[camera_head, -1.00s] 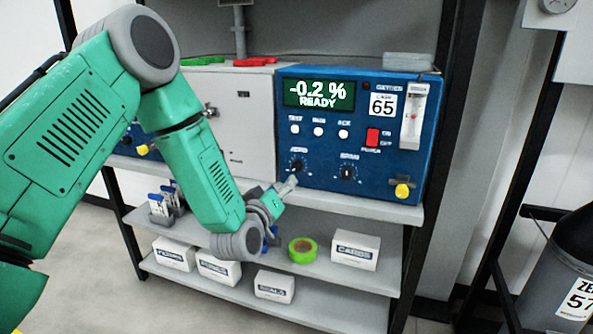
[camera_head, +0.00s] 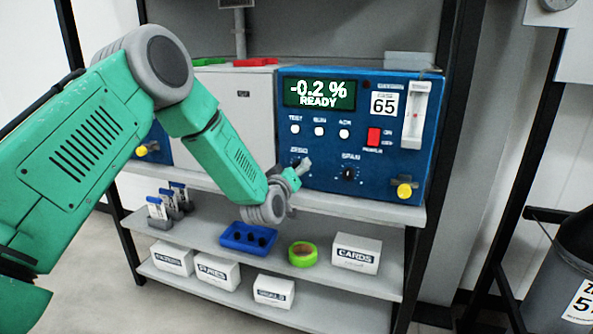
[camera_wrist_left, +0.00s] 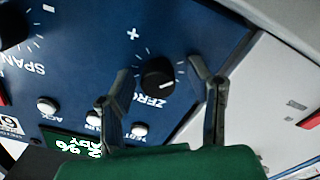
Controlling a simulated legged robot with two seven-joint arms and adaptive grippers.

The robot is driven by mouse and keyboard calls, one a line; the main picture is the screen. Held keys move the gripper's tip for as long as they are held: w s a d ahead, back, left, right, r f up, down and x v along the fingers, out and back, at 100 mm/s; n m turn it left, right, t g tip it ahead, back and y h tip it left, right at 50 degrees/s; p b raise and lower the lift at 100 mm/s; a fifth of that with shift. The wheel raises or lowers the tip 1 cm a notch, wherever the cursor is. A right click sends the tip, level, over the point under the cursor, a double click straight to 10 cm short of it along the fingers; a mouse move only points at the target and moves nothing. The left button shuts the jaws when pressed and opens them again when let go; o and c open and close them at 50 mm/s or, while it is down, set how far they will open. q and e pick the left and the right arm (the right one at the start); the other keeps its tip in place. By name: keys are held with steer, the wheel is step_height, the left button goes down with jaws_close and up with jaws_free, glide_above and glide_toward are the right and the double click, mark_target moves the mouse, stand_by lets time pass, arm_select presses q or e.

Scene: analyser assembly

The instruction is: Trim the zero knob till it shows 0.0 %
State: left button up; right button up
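The blue analyser (camera_head: 325,182) stands on the upper shelf. Its display (camera_head: 318,94) reads -0.2 % with READY below. The round black zero knob (camera_wrist_left: 158,78) shows in the wrist view, upside down, with white tick marks around it. My left gripper (camera_wrist_left: 160,68) is open, one finger on either side of the knob, with a visible gap on both sides. In the head view my left gripper (camera_head: 301,168) is in front of the zero label area and largely hides the knob. My right gripper is not in view.
The span knob (camera_head: 349,174) is right of the zero knob, and a yellow knob (camera_head: 403,190) is farther right. A red power switch (camera_head: 374,137) and white buttons (camera_head: 319,131) are above. The lower shelf holds a blue tray (camera_head: 232,241) and green tape (camera_head: 302,264).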

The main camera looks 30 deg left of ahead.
arm_select(q)
jaws_close()
steer(key=m+p, duration=0.2)
steer(key=m, duration=0.1)
steer(key=shift+d+r+p, duration=0.1)
steer(key=shift+r+p, duration=0.05)
steer(key=shift+p, duration=0.15)
steer(key=shift+m, duration=0.8)
steer(key=shift+f+m+p, duration=0.2)
steer(key=shift+m+p, duration=0.15)
steer(key=shift+m, duration=0.15)
steer(key=shift+o, duration=1.3)
jaws_free()
steer(key=shift+s, duration=0.15)
steer(key=v, duration=1.1)
steer(key=shift+s, duration=0.35)
